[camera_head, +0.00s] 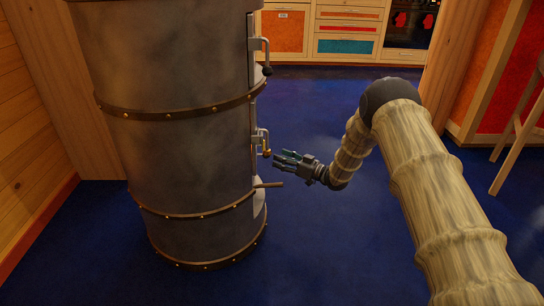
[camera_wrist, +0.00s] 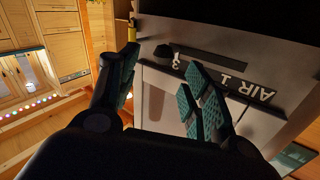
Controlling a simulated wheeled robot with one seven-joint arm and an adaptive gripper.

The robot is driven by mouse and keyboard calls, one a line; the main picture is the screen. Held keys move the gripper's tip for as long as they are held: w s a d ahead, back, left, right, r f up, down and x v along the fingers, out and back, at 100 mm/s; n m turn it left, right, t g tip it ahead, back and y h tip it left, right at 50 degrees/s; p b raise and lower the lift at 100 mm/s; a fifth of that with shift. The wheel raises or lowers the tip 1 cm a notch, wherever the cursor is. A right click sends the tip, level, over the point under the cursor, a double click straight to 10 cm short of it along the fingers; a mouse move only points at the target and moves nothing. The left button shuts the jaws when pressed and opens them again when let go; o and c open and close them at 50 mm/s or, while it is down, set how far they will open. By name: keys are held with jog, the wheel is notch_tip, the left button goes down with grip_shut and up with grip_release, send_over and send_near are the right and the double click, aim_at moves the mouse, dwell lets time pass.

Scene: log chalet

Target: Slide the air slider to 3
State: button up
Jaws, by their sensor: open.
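The metal stove (camera_head: 185,110) stands upright at left in the head view. My gripper (camera_head: 279,159) is open and empty, just right of its front, near the lower latch and the lever. In the wrist view, my gripper (camera_wrist: 162,63) has its teal-padded fingers apart, facing the stove's front. A dark label strip (camera_wrist: 235,82) shows "AIR", "1" and a figure like 3, upside down. A dark slot (camera_wrist: 215,58) runs along it. A black knob (camera_wrist: 163,51), which looks like the air slider's, sits near the 3-like figure, between the finger directions. Whether a finger touches it is unclear.
A latch with a brass end (camera_head: 266,149) and a lever (camera_head: 268,185) stick out from the stove's front. A black-knobbed handle (camera_head: 266,68) is higher up. Blue floor (camera_head: 330,240) is clear right of the stove. A wooden stool (camera_head: 520,135) stands far right.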

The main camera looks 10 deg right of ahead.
jog(key=shift+v, duration=2.1)
jog(key=s+d+f+m+g+h+p, duration=0.1)
jog(key=s+f+m+g+h+p, duration=0.25)
jog(key=s+f, duration=0.8)
jog(key=s+f+m+t+h+p, duration=0.1)
jog(key=s+f+m+h+p, duration=0.4)
jog(key=s, duration=1.1)
jog(key=s+d+r+g+h+p, duration=0.1)
jog(key=s+d+g+h, duration=0.2)
jog(key=s, duration=1.5)
jog(key=s+d+r+g+h+p, duration=0.1)
jog(key=s+g+h+p, duration=0.35)
jog(key=s, duration=1.45)
notch_tip(320, 180, up, 37)
jog(key=g+y+p, duration=0.1)
jog(key=y+p, duration=0.1)
jog(key=p, duration=3.2)
jog(key=shift+w+a, duration=0.2)
jog(key=shift+w, duration=0.05)
